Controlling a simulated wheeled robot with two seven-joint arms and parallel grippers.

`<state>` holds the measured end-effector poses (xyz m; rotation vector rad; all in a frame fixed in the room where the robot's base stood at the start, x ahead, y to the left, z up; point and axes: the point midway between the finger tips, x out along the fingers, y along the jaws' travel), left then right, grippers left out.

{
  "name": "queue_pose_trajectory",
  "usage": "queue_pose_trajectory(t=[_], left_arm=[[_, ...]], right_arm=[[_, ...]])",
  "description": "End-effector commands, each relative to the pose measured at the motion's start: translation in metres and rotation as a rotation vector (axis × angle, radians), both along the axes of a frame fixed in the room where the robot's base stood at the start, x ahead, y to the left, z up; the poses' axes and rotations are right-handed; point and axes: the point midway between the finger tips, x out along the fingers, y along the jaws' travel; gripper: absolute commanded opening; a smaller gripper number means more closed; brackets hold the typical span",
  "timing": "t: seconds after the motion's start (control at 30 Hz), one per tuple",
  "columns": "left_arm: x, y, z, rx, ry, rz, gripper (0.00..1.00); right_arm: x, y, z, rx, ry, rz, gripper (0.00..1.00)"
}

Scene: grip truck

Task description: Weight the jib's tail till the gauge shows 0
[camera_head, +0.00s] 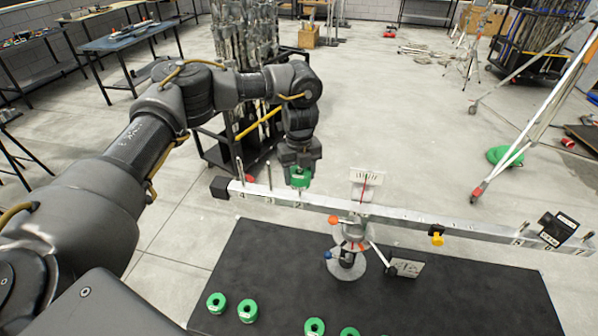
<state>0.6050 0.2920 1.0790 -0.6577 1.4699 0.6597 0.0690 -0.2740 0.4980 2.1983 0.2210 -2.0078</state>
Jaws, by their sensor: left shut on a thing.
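The silver jib (400,214) lies across a stand (347,262) over a dark mat, its left end a little higher in the picture. The gauge (367,178) is a white plate with a red needle above the pivot; its reading is too small to tell. My left gripper (300,170) points down, shut on a green ring weight (299,179) at the beam's left part. Whether the weight touches the beam or a peg I cannot tell. Upright pegs (269,176) stand on the left part. Several green weights (247,311) lie on the mat. My right gripper is out of view.
A black block (220,188) caps the jib's left end; a black box (558,228) sits near its right end. A yellow clamp (437,235) hangs from the beam. A rack (217,150) stands behind my arm, and a tripod (520,130) stands at right. The mat's right part (480,300) is clear.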

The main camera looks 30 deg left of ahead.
Motion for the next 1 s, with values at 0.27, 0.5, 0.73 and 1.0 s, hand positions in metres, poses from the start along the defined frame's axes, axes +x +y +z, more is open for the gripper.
queue_pose_trajectory(t=[0.27,0.5,0.73,1.0], left_arm=[[0.001,-0.001,-0.013,-0.002,-0.004,0.000,0.23],[0.001,-0.001,-0.024,-0.002,-0.004,-0.001,0.23],[0.001,-0.001,-0.035,-0.003,-0.003,-0.002,0.23],[-0.002,-0.001,-0.048,0.000,0.006,-0.005,0.23]], right_arm=[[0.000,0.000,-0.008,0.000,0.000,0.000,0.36],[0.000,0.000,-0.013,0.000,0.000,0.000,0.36],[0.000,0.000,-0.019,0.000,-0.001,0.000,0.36],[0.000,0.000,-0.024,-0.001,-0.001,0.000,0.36]])
